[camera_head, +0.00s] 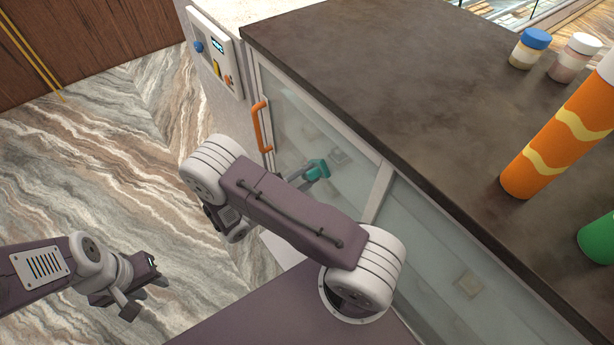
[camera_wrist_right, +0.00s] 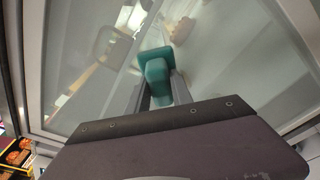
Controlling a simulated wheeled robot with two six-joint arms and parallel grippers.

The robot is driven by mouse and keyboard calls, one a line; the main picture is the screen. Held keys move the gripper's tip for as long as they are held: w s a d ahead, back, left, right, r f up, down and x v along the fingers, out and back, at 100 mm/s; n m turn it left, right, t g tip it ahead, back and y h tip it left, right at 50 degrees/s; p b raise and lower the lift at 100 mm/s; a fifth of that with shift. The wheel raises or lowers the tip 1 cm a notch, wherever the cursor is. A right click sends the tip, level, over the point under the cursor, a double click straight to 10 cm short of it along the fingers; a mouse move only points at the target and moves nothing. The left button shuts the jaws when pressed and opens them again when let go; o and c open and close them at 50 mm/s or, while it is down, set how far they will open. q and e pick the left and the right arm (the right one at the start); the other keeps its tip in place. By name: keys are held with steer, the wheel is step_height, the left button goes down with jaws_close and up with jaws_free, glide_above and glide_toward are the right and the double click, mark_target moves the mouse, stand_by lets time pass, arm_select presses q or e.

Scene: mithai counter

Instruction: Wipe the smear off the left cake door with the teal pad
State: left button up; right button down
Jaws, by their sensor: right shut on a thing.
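The teal pad (camera_head: 318,169) shows in the head view in front of the left cake door (camera_head: 292,122), a framed glass door with an orange handle (camera_head: 262,127). In the right wrist view the teal pad (camera_wrist_right: 155,66) is held between the fingers of my right gripper (camera_wrist_right: 160,88), close to the glass; I cannot tell if it touches. My right arm hides most of that gripper in the head view. A brownish patch (camera_wrist_right: 183,30) shows beyond the pad; I cannot tell if it is the smear or something behind the glass. My left gripper (camera_head: 151,272) is low at the left, away from the door.
The dark countertop (camera_head: 345,62) lies above the doors. An orange-and-yellow bottle (camera_head: 560,135), small jars with a blue lid (camera_head: 530,48) and a white lid (camera_head: 575,58), and a green item (camera_head: 598,240) stand on it. A control panel (camera_head: 215,55) is left of the door.

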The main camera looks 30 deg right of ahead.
steer(key=shift+r, duration=0.4)
arm_select(q)
steer(key=shift+r, duration=0.25)
arm_select(e)
steer(key=shift+s, duration=0.1)
steer(key=shift+s, duration=0.1)
